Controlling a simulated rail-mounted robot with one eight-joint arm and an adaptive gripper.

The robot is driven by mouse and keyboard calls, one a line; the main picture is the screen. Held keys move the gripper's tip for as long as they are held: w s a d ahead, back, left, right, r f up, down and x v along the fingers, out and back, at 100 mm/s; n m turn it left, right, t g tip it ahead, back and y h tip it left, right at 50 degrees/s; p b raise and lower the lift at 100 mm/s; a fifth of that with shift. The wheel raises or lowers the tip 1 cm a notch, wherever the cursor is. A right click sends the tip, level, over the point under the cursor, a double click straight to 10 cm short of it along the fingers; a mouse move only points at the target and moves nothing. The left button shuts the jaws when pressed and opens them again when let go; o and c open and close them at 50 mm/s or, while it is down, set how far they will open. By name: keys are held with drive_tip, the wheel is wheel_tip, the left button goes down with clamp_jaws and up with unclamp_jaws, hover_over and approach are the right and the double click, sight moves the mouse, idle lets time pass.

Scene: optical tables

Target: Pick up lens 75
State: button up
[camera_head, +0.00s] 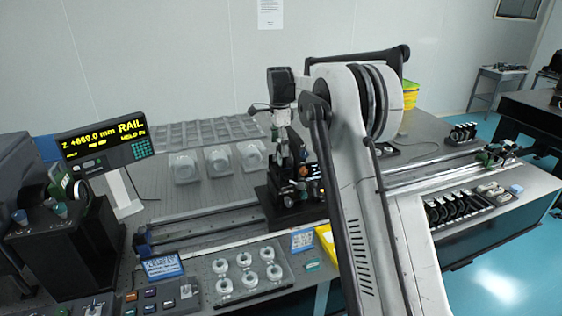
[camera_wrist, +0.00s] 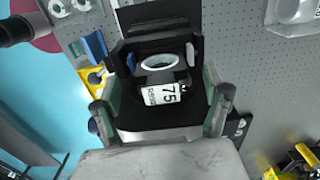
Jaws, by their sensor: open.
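Lens 75 (camera_wrist: 161,93) shows in the wrist view as a dark mount with a pale ring on top and a white label reading 75. It sits in a black holder (camera_wrist: 158,128). My gripper (camera_wrist: 160,100) is open, with one green-padded finger to the left of the lens and one to the right. The fingers look apart from the mount, and nothing is held. In the head view my gripper (camera_head: 290,158) points down over a dark assembly on the rail. Lens 75 cannot be made out there.
A rail (camera_head: 205,222) runs along the table. Several white ring parts stand on a clear tray (camera_head: 285,268) in front. Several black-mounted lenses (camera_head: 455,207) stand in a row at right. A display (camera_head: 105,140) stands at left. Perforated tabletop (camera_wrist: 245,50) shows bare at right in the wrist view.

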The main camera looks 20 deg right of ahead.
drive_tip(key=shift+f, duration=1.3)
drive_tip(key=shift+c, duration=0.6)
drive_tip(key=c, duration=1.3)
drive_tip(key=shift+r, duration=0.1)
